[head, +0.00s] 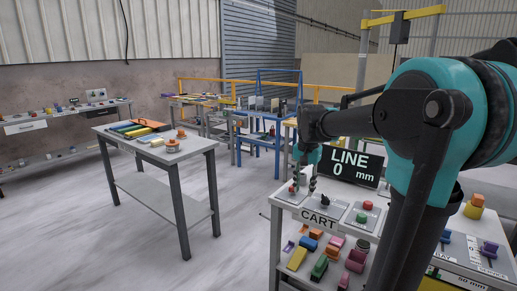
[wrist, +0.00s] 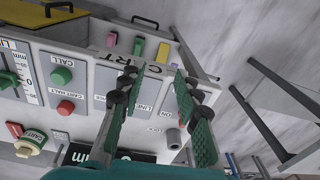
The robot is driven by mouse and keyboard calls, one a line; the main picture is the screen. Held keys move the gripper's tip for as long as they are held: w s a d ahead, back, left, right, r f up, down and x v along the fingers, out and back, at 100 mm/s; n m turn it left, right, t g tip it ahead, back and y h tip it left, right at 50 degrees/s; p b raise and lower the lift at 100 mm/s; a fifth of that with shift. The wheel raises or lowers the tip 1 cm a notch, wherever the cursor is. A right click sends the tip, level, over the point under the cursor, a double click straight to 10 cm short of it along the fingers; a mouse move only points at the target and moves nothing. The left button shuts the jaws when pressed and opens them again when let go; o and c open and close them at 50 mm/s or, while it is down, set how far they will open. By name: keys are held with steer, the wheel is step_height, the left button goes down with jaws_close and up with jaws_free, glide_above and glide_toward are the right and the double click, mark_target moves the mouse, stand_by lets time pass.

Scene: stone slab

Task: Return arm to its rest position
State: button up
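My teal and black arm fills the right side of the head view, and its upper part hides some of the bench behind it. My gripper (head: 304,184) hangs down over the cart (head: 311,214), close to its left back edge, beside the LINE display. In the wrist view my gripper (wrist: 156,76) has its two dark fingers with green pads spread apart. Nothing is held between them. The labelled panel of the cart lies below the fingers. I cannot tell the exact height of the fingertips above it.
The LINE display (head: 344,165) reads 0 mm. Blue-framed benches and a yellow rail (head: 215,81) are behind.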

steer(key=s+d+f+n+t, duration=0.1)
steer(key=s+f+n, duration=0.2)
steer(key=s+f, duration=0.6)
steer(key=s+d+f+n+t, duration=0.2)
steer(key=s+f+n, duration=0.1)
steer(key=s+f, duration=0.7)
steer(key=shift+s+d+f+t, duration=0.15)
steer(key=shift+d+f+t, duration=0.05)
steer(key=shift+f+t, duration=0.1)
